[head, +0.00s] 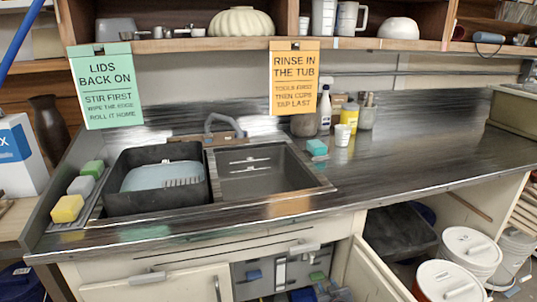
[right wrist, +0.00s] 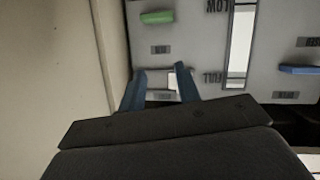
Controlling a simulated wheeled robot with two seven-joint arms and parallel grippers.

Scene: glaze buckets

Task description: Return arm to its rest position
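My right gripper (head: 331,289) shows small at the bottom of the head view, low in the open cabinet below the counter. In the right wrist view its two blue fingers (right wrist: 159,76) stand apart with nothing held between them. They are in front of a grey panel (right wrist: 200,55), which appears upside down there, with "LOW" and "FULL" markings. The panel (head: 285,268) also shows in the head view. A green clip (right wrist: 157,17) and a blue clip (right wrist: 300,70) are on the panel, apart from the fingers. My left gripper is out of view.
A pale cabinet wall (right wrist: 60,60) stands close beside the fingers. An open cabinet door (head: 372,272) is right of the gripper. White buckets (head: 448,282) stand farther right. The counter (head: 430,125) above holds a sink (head: 262,172) and a black tub (head: 150,200).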

